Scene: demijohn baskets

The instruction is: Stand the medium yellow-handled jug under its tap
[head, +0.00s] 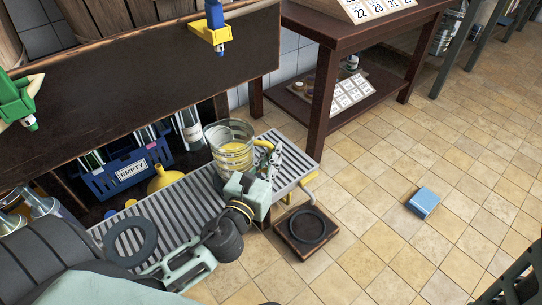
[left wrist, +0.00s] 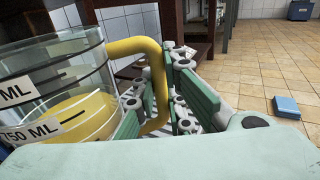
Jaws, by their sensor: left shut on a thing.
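The clear jug (head: 229,137) stands upright over the slatted rack, with yellow at its bottom. I cannot tell whether its base touches the slats. In the left wrist view the jug (left wrist: 50,85) fills the left side, with a "750 ML" label and its yellow handle (left wrist: 151,62) facing me. My left gripper (head: 264,172) is shut on the handle; its green fingers (left wrist: 165,100) lie on both sides of it. The yellow tap with a blue top (head: 217,32) is on the dark beam above the jug. A green tap (head: 17,101) is farther left. My right gripper is not in view.
The slatted rack (head: 185,207) carries a dark ring (head: 130,237) at its left. A brown tray (head: 290,240) with a ring lies on the floor. A blue "EMPTY" crate (head: 127,176) and yellow funnel (head: 164,181) sit behind. A blue block (head: 423,202) lies on open floor.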

